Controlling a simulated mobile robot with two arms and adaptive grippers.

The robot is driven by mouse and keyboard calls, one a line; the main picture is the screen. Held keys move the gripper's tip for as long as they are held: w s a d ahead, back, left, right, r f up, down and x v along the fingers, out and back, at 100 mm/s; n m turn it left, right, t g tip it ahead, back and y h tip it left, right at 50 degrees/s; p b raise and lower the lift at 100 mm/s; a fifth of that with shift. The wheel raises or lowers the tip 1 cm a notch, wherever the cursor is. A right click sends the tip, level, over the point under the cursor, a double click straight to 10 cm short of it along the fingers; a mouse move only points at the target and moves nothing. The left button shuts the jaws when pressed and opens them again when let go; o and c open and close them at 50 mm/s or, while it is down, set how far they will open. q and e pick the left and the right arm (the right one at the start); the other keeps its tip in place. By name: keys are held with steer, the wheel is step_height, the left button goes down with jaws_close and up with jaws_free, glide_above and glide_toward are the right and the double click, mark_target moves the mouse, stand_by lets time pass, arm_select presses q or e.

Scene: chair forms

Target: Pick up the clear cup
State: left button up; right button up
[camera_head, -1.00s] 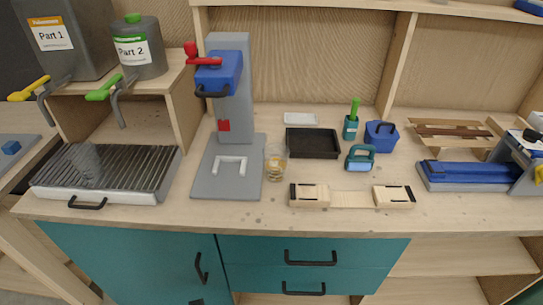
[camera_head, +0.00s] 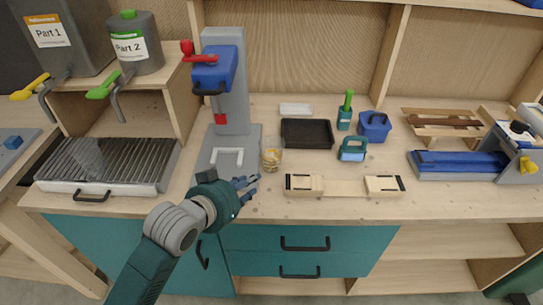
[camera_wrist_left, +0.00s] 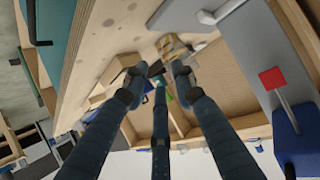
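The clear cup (camera_head: 271,160) stands upright on the bench, just right of the grey press base (camera_head: 198,163), with something yellowish showing in or through it. My left gripper (camera_head: 249,187) is in front and slightly left of the cup, near the bench's front edge, with its fingers pointing right and apart from the cup. In the left wrist view its fingers (camera_wrist_left: 158,78) are spread and nothing is between them. My right gripper is not in view.
The press column (camera_head: 232,105) rises behind left. A slatted grill (camera_head: 107,164) is at left.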

arm_select(q)
steer(key=m+t+h, duration=0.1)
glide_toward(283, 147)
steer(key=p+x, duration=0.2)
steer(key=x, duration=0.4)
steer(key=shift+w+f, duration=0.25)
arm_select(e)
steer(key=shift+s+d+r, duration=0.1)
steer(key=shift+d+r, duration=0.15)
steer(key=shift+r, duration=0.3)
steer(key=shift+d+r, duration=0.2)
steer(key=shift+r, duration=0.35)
arm_select(q)
steer(key=shift+a, duration=0.1)
jaws_close()
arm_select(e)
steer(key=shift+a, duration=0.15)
